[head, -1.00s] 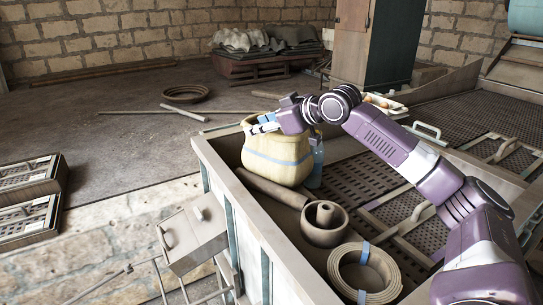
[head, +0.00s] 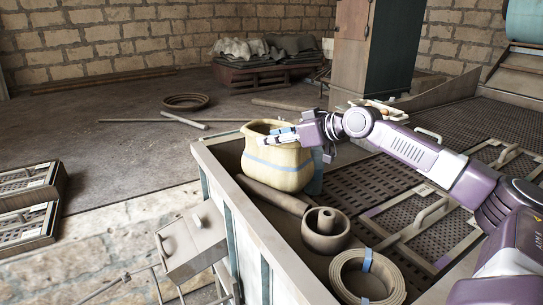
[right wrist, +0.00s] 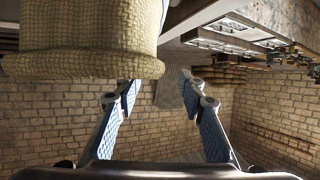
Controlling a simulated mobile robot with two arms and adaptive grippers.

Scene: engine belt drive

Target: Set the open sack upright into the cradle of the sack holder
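The cream sack (head: 276,168) with a blue band stands upright and open-mouthed inside the large bin (head: 262,230), near its far left corner. My right gripper (head: 280,140) reaches in from the right, its fingers across the sack's mouth and near rim in the head view. In the right wrist view, the sack (right wrist: 80,45) fills the upper left. My right gripper's blue-padded fingers (right wrist: 160,88) are spread there, with nothing seen between them; the left finger overlaps the sack's edge. Contact cannot be told. My left gripper is out of view. I cannot pick out the sack holder with certainty.
A ring-shaped pot (head: 325,232), a banded coil (head: 366,280) and a cylinder (head: 272,194) lie in the bin near the sack. A tilted box (head: 190,243) on thin legs stands left of it. Perforated trays (head: 25,225) lie farther left.

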